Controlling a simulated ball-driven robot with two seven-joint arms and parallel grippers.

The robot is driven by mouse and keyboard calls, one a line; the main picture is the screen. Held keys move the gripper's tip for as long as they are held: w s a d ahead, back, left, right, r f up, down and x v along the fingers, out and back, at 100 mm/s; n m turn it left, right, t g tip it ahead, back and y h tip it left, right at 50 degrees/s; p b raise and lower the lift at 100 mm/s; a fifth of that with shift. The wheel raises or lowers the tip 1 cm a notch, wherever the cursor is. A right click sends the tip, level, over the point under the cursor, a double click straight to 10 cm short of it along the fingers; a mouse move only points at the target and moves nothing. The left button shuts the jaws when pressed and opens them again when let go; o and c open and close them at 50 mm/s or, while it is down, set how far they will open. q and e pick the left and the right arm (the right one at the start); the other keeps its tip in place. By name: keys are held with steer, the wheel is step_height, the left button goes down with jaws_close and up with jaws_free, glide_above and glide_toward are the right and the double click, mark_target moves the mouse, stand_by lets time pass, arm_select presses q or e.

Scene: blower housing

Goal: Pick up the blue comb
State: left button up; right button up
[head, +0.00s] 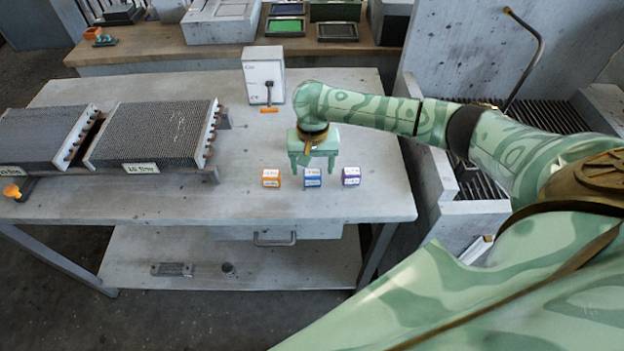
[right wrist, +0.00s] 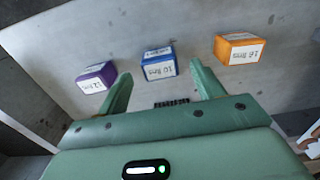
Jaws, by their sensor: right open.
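The blue comb (head: 313,178) is a small blue block with a white label, lying on the grey table between an orange comb (head: 271,178) and a purple comb (head: 351,176). My right gripper (head: 312,170) is open and empty, pointing down above and just behind the blue comb. In the right wrist view the blue comb (right wrist: 159,65) shows between the lines of the two fingertips, with the purple comb (right wrist: 97,77) to the left and the orange comb (right wrist: 239,48) to the right. My left gripper is out of view.
Two finned cores (head: 152,132) lie at the table's left. A white box with a lever (head: 264,75) stands behind the gripper. An orange-knobbed part (head: 14,191) is at the left edge. The table between the cores and the combs is clear.

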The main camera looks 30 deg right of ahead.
mark_target(313, 172)
step_height(313, 172, down, 4)
steer(key=shift+r+b, duration=0.2)
steer(key=shift+b, duration=0.45)
steer(key=shift+r, duration=0.1)
steer(key=shift+c, duration=0.4)
steer(key=c, duration=1)
steer(key=shift+r, duration=0.15)
steer(key=shift+r+p, duration=0.3)
steer(key=shift+p, duration=0.05)
step_height(313, 172, up, 3)
steer(key=shift+f+p, duration=0.15)
steer(key=shift+p, duration=0.7)
steer(key=a+r+p, duration=0.6)
steer(key=a+r, duration=0.3)
steer(key=a, duration=0.5)
steer(key=shift+s+r, duration=0.25)
steer(key=shift+s, duration=0.15)
